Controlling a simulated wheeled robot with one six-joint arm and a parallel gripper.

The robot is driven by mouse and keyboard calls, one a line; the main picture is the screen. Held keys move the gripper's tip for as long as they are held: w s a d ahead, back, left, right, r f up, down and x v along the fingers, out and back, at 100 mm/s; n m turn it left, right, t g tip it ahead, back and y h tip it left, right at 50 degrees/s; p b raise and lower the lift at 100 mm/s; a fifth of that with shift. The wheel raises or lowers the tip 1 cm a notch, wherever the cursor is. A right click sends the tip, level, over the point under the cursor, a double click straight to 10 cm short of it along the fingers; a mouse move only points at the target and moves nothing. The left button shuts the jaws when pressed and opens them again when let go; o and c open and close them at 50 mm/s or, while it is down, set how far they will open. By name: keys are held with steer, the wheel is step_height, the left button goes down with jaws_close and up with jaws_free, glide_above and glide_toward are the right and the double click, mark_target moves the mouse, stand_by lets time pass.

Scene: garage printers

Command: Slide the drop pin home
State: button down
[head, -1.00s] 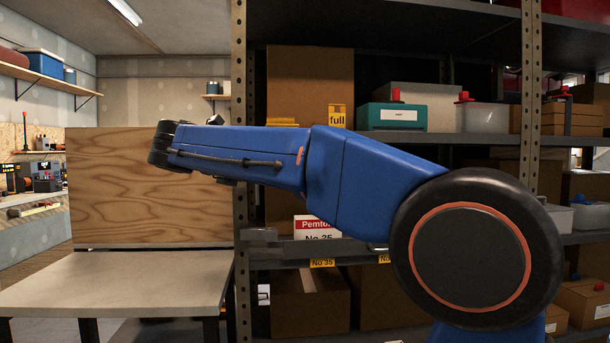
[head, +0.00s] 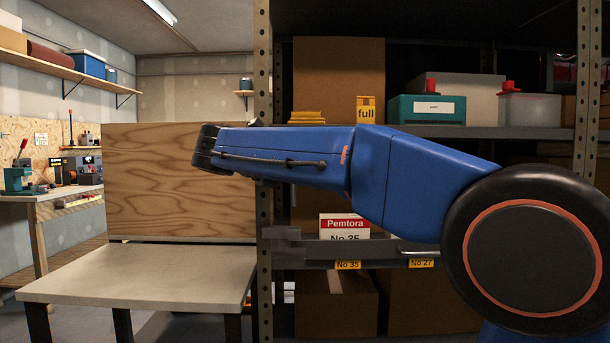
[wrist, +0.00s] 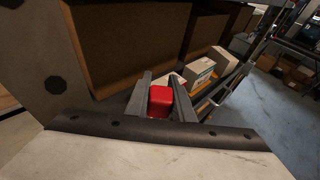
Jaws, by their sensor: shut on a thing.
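A red block-like thing (wrist: 160,101) sits between the two grey fingers of my gripper (wrist: 161,82) in the wrist view. The fingers are shut on it; I cannot tell whether it is the drop pin's head. Its lower part and whatever lies under it are hidden. In the head view my blue arm reaches left across the rack, and my gripper and the held thing cannot be made out there. No seat or hole for a pin shows clearly.
A perforated rack upright (head: 263,150) stands behind my arm. A low table (head: 150,278) with a wooden back panel (head: 180,185) is at left. The rack holds a teal box (head: 428,110) and a Pemtora sign (head: 344,226). In the wrist view, cartons (wrist: 200,75) lie beyond the fingers.

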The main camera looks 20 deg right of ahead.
steer(key=shift+f, duration=2.05)
step_height(320, 180, down, 7)
stand_by(3.1)
steer(key=c, duration=1.5)
jaws_free()
steer(key=shift+o, duration=0.2)
steer(key=shift+a, duration=0.15)
steer(key=v, duration=1.7)
steer(key=shift+s, duration=0.1)
